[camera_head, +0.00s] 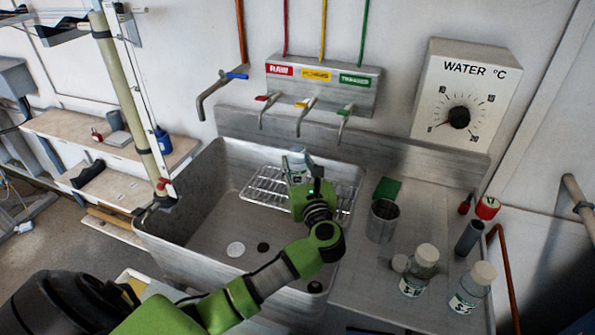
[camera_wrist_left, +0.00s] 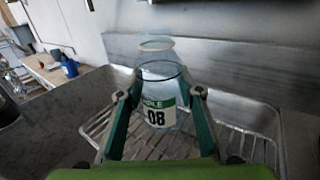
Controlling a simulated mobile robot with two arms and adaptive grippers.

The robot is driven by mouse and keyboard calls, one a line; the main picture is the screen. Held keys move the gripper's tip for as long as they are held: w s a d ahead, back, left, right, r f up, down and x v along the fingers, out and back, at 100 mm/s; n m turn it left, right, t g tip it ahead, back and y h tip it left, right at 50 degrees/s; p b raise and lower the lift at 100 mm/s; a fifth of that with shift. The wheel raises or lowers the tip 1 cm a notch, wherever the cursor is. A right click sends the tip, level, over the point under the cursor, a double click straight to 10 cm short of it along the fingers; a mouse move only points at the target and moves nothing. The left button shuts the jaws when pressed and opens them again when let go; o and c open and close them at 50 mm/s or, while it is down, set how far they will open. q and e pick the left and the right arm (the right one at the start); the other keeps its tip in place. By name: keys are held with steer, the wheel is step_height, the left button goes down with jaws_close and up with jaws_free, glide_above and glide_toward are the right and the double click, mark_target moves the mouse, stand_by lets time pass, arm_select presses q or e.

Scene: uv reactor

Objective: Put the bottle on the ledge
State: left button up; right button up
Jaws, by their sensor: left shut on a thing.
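My left gripper (camera_head: 302,184) is shut on a clear bottle (camera_head: 296,163) over the wire rack in the sink. In the left wrist view the bottle (camera_wrist_left: 157,95) stands roughly upright between the fingers, with a white and green label reading "08"; no white cap shows on it. I cannot tell whether its base touches the rack. The grey metal ledge (camera_head: 350,147) runs along the wall behind the sink, beyond the bottle. My right gripper is not in view.
The wire rack (camera_head: 262,190) spans the back of the sink (camera_head: 200,215). Taps (camera_head: 306,117) hang above the ledge. On the right counter stand a metal cup (camera_head: 382,221), a green sponge (camera_head: 387,189), a dark cylinder (camera_head: 468,238) and two white-capped bottles (camera_head: 412,284) (camera_head: 465,298).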

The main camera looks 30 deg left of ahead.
mark_target(300, 180)
arm_select(q)
step_height(300, 180, down, 3)
steer(key=shift+r, duration=0.1)
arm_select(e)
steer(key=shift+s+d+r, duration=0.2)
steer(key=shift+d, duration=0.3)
arm_select(q)
steer(key=shift+f, duration=0.3)
steer(key=o, duration=1)
steer(key=shift+c, duration=0.2)
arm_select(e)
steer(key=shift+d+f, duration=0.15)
arm_select(q)
steer(key=shift+r, duration=0.1)
